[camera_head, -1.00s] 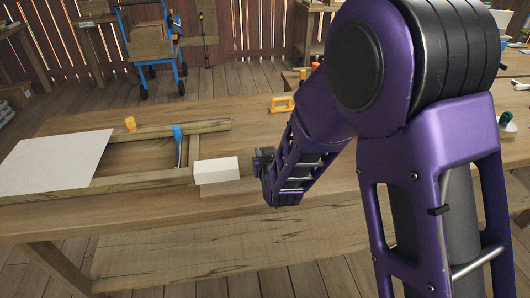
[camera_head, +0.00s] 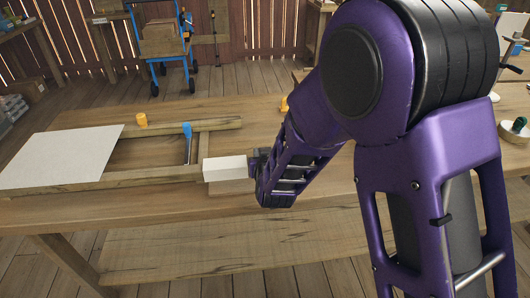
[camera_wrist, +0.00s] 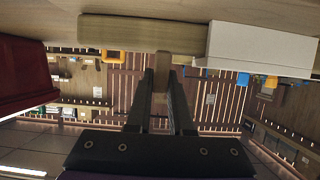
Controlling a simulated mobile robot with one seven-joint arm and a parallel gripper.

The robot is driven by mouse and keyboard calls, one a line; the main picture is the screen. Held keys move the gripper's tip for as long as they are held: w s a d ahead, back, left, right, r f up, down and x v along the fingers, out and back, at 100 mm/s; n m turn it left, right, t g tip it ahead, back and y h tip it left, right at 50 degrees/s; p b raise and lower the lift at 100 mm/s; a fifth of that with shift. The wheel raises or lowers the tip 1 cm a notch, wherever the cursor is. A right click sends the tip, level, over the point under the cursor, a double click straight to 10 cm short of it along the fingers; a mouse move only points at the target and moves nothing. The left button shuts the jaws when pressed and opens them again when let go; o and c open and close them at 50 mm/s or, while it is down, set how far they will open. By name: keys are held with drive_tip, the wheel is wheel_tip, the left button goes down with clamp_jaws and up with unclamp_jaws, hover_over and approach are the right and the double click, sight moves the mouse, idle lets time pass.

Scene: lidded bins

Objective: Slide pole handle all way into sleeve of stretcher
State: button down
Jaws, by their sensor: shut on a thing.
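The stretcher lies on the table at the left in the head view, with a pale canvas (camera_head: 62,158) and two wooden poles. A white sleeve (camera_head: 225,168) sits at the right end of the near pole (camera_head: 150,177). My gripper (camera_head: 258,163) is just right of the sleeve. In the wrist view, the fingers (camera_wrist: 161,88) are shut on a small wooden grip (camera_wrist: 162,68) at the side of the wooden pole handle (camera_wrist: 140,32). The handle runs to the white sleeve (camera_wrist: 262,45); how deep it sits inside is hidden.
A blue clamp (camera_head: 187,140) and an orange piece (camera_head: 141,119) stand by the stretcher frame. The far pole (camera_head: 215,125) lies behind. A dark red thing (camera_wrist: 18,75) is at the wrist view's left. The table's front strip is clear.

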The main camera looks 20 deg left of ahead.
drive_tip(key=shift+s+a, duration=0.4)
drive_tip(key=shift+a, duration=0.25)
drive_tip(key=c, duration=0.7)
unclamp_jaws()
drive_tip(key=shift+s+d+r, duration=0.1)
